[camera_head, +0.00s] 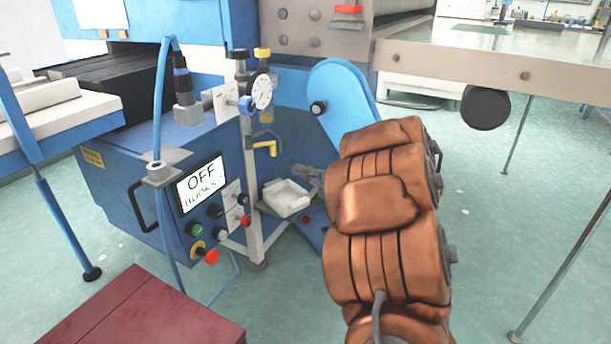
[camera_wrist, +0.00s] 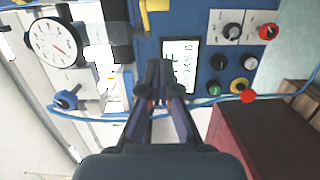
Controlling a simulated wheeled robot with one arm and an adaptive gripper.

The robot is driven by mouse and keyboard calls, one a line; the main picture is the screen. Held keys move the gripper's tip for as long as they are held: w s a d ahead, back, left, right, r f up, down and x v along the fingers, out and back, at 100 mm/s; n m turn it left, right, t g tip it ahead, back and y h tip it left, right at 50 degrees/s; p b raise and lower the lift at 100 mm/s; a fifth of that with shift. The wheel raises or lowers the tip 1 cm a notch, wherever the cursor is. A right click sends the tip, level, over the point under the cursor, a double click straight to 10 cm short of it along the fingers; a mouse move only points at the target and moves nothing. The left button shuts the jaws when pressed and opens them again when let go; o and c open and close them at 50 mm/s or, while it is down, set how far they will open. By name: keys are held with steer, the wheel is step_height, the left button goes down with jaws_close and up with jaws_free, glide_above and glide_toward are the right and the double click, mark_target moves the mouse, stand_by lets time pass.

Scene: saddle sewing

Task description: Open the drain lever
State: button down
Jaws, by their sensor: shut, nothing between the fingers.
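A yellow lever (camera_head: 268,149), the likely drain lever, sits on the grey post below the pressure gauge (camera_head: 262,91). It is bent, with its end pointing down. In the wrist view a yellow part (camera_wrist: 153,12) shows at the top edge, cut off by the frame; it looks like the same lever. My gripper (camera_head: 306,174) is to the right of and below the lever, apart from it, and partly hidden behind my arm. In the wrist view my gripper (camera_wrist: 160,72) has its fingers together, empty, in front of the blue panel.
A white tray (camera_head: 287,207) stands low beside the post. The blue machine has an OFF display (camera_head: 201,185) and several knobs, including a red one (camera_head: 211,257). A blue hose (camera_head: 160,110) hangs at left. A dark red box (camera_head: 140,315) stands in front.

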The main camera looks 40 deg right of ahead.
steer(key=w+b, duration=0.3)
steer(key=w, duration=0.7)
steer(key=shift+d, duration=0.1)
steer(key=shift+w+r, duration=0.1)
steer(key=shift+w, duration=0.1)
